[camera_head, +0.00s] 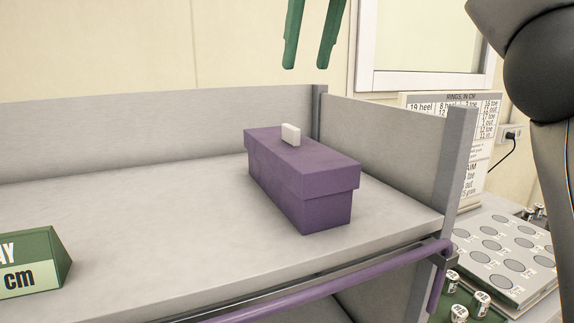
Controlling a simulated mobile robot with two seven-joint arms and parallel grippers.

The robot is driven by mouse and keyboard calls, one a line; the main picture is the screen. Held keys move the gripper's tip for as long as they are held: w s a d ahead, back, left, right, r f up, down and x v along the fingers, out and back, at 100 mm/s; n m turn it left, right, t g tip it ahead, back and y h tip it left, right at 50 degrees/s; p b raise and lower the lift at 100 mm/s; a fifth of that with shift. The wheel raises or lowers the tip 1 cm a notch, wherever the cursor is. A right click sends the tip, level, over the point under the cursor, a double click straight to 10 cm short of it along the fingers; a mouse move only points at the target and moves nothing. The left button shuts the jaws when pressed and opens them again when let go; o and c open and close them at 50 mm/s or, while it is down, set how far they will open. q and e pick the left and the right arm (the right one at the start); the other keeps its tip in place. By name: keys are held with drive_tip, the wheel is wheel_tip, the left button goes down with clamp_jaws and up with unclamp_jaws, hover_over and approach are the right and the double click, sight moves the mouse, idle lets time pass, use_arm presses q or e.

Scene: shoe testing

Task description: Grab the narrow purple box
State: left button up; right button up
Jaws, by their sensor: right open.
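The narrow purple box (302,185) sits on a grey shelf top, near its right end. It has an overhanging lid with a small white upright tab (291,134) on top. My right gripper (306,66) shows as two green fingers pointing down at the top edge of the view. The fingers are apart, with nothing between them. In the picture they are above the box's tab, not touching the box. My left gripper is not in view.
The grey shelf (150,215) has a back wall and a right end wall (385,135) close to the box. A purple rail (330,285) runs along its front. A green block with lettering (35,265) stands at left; the surface between is clear. A tray with round recesses (500,250) lies at right.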

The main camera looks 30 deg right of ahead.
hover_over(291, 126)
drive_tip(key=s, duration=0.2)
drive_tip(key=shift+s+d+f, duration=0.15)
drive_tip(key=shift+f, duration=2.6)
drive_tip(key=shift+x, duration=2.5)
drive_tip(key=shift+a, duration=0.25)
drive_tip(key=shift+c, duration=0.2)
clamp_jaws()
